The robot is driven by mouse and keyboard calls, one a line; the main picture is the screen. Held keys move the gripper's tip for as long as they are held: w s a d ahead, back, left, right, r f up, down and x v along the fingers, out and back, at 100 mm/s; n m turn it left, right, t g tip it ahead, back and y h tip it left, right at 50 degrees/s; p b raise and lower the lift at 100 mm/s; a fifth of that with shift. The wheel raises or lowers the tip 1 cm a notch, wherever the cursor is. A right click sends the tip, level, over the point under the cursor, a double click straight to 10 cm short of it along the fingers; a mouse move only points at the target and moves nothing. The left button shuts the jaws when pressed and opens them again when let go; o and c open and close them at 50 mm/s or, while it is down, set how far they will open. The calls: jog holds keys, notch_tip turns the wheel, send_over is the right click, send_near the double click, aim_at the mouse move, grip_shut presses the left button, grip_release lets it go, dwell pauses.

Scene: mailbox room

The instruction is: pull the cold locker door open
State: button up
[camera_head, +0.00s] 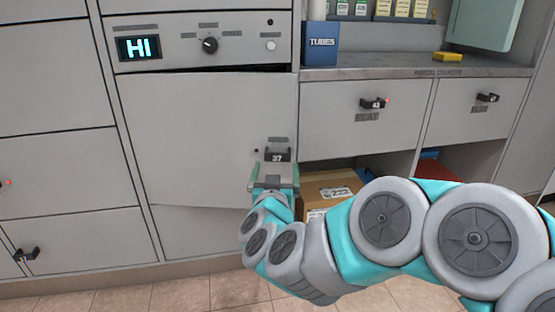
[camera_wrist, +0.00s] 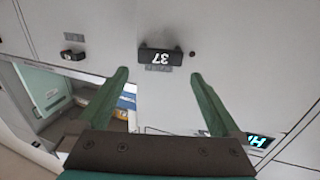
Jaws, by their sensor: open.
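The cold locker door (camera_head: 190,140) is a large grey panel below a control strip whose display reads "HI". A dark gap shows along its top edge, wider toward the right. Its dark handle (camera_head: 277,155), marked 37, sits near the door's right edge. My gripper (camera_head: 274,174) is open and empty in front of the handle. In the wrist view the handle (camera_wrist: 160,57) appears upside down, just beyond the tips of my gripper (camera_wrist: 158,76) and between them in the picture. I see no contact with the handle.
The control strip holds the display (camera_head: 139,48) and a black knob (camera_head: 210,45). To the right, a counter (camera_head: 400,72) stands above drawers with handles (camera_head: 375,103). A cardboard box (camera_head: 335,182) sits in the open cubby beside the door. Floor in front is clear.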

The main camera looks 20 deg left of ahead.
aim_at(278, 156)
jog(key=shift+b+x, duration=0.6)
jog(key=shift+x, duration=3.25)
jog(key=shift+f, duration=0.1)
jog(key=shift+c, duration=0.2)
grip_shut()
